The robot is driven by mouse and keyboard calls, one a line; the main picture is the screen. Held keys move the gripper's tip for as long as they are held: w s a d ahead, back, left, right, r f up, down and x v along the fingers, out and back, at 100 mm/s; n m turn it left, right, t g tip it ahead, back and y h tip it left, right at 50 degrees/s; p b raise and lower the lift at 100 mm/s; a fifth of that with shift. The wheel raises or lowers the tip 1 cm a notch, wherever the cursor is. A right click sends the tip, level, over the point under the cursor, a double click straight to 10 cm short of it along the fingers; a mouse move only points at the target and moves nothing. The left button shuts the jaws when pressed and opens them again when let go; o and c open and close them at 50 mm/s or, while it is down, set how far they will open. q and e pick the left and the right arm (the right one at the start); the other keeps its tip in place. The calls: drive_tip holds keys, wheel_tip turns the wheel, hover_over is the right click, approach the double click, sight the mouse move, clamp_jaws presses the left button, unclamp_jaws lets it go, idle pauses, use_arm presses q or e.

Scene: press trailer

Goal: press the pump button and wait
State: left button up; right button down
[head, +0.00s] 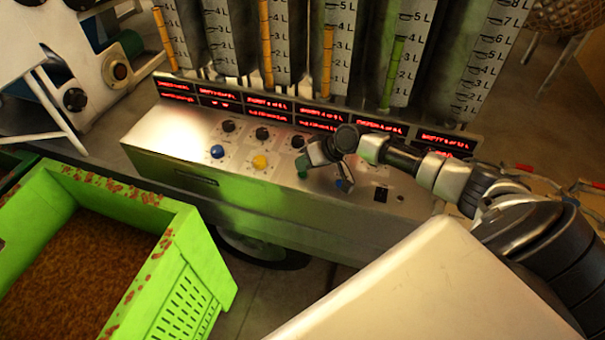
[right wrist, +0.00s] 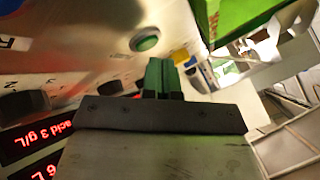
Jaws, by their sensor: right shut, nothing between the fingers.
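The control panel (head: 225,178) has a row of coloured buttons and black knobs. A blue button (head: 217,151) and a yellow button (head: 260,161) show at its left. A green button (head: 301,165) is beside my right gripper (head: 313,158). I cannot read which button is labelled as the pump. In the right wrist view the green button (right wrist: 146,41) sits just beyond and left of the tips of the right gripper (right wrist: 158,66). Its fingers are together, with nothing between them. Whether they touch the panel is unclear. My left gripper is not in view.
Red displays (head: 265,105) and graduated columns (head: 334,40) stand behind the panel. A green crate (head: 195,265) filled with brown material is at the lower left. A white machine (head: 75,40) with a round button stands at the upper left.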

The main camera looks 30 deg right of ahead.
drive_tip(key=shift+f+b, duration=0.35)
drive_tip(key=shift+f, duration=0.2)
idle(0.5)
idle(0.4)
drive_tip(key=shift+r+p, duration=0.7)
drive_tip(key=shift+r, duration=0.15)
drive_tip(key=shift+r+p, duration=2.05)
drive_tip(key=shift+r, duration=0.45)
wheel_tip(320, 180, up, 10)
drive_tip(key=p, duration=0.9)
hover_over(304, 173)
drive_tip(key=shift+b, duration=0.3)
drive_tip(key=shift+w+d, duration=0.1)
